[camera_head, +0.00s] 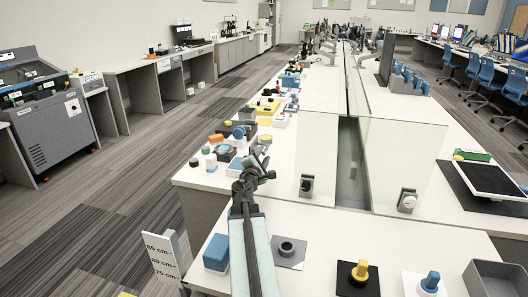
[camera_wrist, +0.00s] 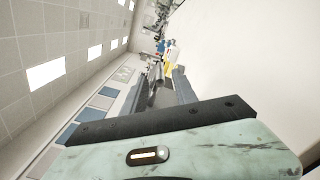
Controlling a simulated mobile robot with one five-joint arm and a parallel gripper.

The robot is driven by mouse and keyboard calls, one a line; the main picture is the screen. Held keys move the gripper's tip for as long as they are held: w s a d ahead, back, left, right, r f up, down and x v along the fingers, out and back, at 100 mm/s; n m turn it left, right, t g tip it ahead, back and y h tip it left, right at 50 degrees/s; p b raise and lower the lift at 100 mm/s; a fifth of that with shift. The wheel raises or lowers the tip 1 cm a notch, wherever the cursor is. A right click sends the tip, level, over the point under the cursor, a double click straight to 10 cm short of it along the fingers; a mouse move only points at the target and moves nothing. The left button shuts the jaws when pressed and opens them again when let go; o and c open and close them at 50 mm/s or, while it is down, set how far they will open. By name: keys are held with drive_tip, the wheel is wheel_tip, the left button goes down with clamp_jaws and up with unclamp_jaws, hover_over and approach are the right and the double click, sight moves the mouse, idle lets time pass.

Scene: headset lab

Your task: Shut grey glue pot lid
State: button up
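My gripper (camera_head: 262,160) is raised at the end of my outstretched arm, over the front end of the long white bench in the head view. In the wrist view its two fingers (camera_wrist: 159,88) stand apart with nothing between them. I cannot pick out the grey glue pot or its lid for certain. A dark grey round piece (camera_head: 287,247) on a grey mat stands on the near table, right of my arm. Small pots and blocks (camera_head: 211,162) stand on the bench left of my gripper; they are too small to tell apart.
A blue block (camera_head: 216,252) lies left of my arm. A yellow knob (camera_head: 360,270) on a black mat, a blue knob (camera_head: 431,281) and a dark tray (camera_head: 497,279) stand to the right. Clear upright panels (camera_head: 318,155) rise from the bench. The left aisle floor is open.

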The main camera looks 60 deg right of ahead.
drive_tip(key=x, duration=0.5)
drive_tip(key=shift+w+d, duration=0.1)
drive_tip(key=shift+d, duration=0.1)
drive_tip(key=c, duration=0.7)
clamp_jaws()
drive_tip(key=shift+a, duration=0.15)
